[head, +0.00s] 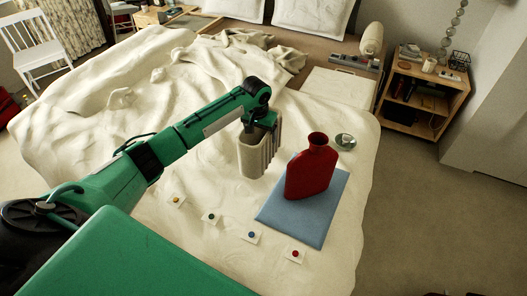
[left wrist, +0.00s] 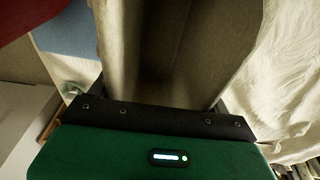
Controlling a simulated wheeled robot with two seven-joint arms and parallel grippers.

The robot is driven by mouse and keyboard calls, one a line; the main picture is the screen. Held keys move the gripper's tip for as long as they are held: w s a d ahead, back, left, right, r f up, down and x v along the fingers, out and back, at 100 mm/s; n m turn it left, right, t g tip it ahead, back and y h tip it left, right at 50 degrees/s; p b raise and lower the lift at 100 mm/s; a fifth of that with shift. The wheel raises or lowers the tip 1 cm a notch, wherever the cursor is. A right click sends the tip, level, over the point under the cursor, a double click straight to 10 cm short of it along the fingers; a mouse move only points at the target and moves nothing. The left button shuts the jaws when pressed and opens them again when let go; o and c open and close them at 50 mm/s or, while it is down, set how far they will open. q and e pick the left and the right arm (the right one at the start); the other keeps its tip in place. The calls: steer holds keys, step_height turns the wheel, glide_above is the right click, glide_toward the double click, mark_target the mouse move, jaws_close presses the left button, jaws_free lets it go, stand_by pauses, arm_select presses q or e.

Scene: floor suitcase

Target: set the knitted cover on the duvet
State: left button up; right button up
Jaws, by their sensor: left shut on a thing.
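The knitted cover (head: 253,155) is a beige, ribbed, upright sleeve, left of the red bottle in the head view. My left gripper (head: 262,122) is shut on its upper edge from above. The cover also fills the middle of the left wrist view (left wrist: 160,45). It is over the white duvet (head: 120,95); I cannot tell whether its bottom touches. The red bottle (head: 311,173) stands on a blue mat (head: 330,212) lying on the duvet. My right gripper is not in view.
Several small cards with coloured dots, such as a red one (head: 295,254), lie in front of the mat. A small grey-green dish (head: 345,141) sits behind the bottle. A wooden nightstand (head: 424,95) stands at the right. Bare duvet lies left of the cover.

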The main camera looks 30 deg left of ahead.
arm_select(q)
step_height(320, 180, down, 5)
steer(key=shift+r, duration=0.2)
steer(key=shift+f, duration=0.25)
step_height(320, 180, down, 4)
steer(key=shift+r, duration=0.25)
steer(key=shift+f, duration=0.35)
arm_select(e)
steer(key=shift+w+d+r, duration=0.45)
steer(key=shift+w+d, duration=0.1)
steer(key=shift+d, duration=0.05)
arm_select(q)
steer(key=shift+f, duration=0.1)
